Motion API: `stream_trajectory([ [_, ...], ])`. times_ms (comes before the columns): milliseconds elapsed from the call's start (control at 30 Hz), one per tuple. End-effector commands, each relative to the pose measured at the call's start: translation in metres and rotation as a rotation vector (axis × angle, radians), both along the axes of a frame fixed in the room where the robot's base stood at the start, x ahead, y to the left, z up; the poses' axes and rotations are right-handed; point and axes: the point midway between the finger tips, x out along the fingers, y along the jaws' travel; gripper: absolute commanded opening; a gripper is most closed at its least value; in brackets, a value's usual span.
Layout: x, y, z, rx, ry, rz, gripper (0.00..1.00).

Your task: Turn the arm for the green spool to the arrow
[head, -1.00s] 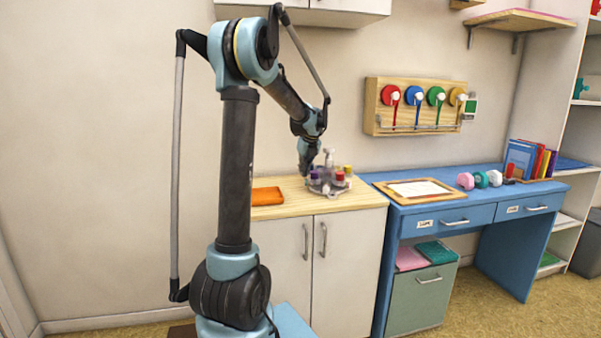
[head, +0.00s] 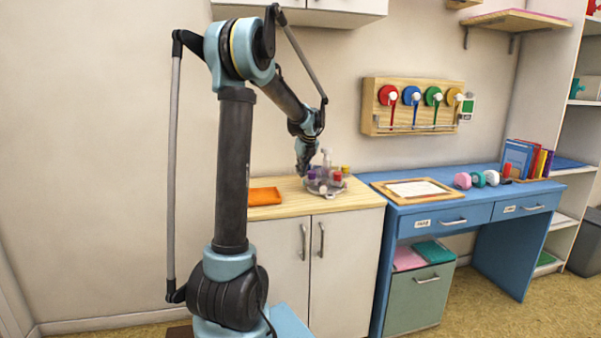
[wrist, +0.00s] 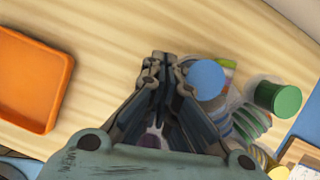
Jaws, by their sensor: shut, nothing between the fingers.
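A grey carousel (head: 326,190) with several coloured round pieces stands on the wooden cabinet top. In the wrist view, a green-topped cylinder (wrist: 278,98) sits right of a blue-topped one (wrist: 206,80), with grey carousel parts (wrist: 250,122) between and below them. A green spool (head: 433,96) is on the wall rack (head: 374,128), between blue and yellow ones. I cannot make out an arrow. My gripper (wrist: 165,60) is shut and empty, pointing down at the carousel's left side, its tips left of the blue top. My fingers hide part of the carousel; contact is unclear.
An orange tray (head: 264,196) lies left of the carousel; it also shows in the wrist view (wrist: 32,80). The blue desk (head: 480,209) on the right bears a framed board (head: 374,184), small weights (head: 478,179) and books (head: 518,158). Bare wood lies between tray and carousel.

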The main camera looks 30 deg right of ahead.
Motion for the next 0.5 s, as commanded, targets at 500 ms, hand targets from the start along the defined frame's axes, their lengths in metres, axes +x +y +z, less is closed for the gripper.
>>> stream_trajectory([
  [500, -0.0035, 0.0081, 0.0, 0.0, 0.0, 0.0, 0.0],
])
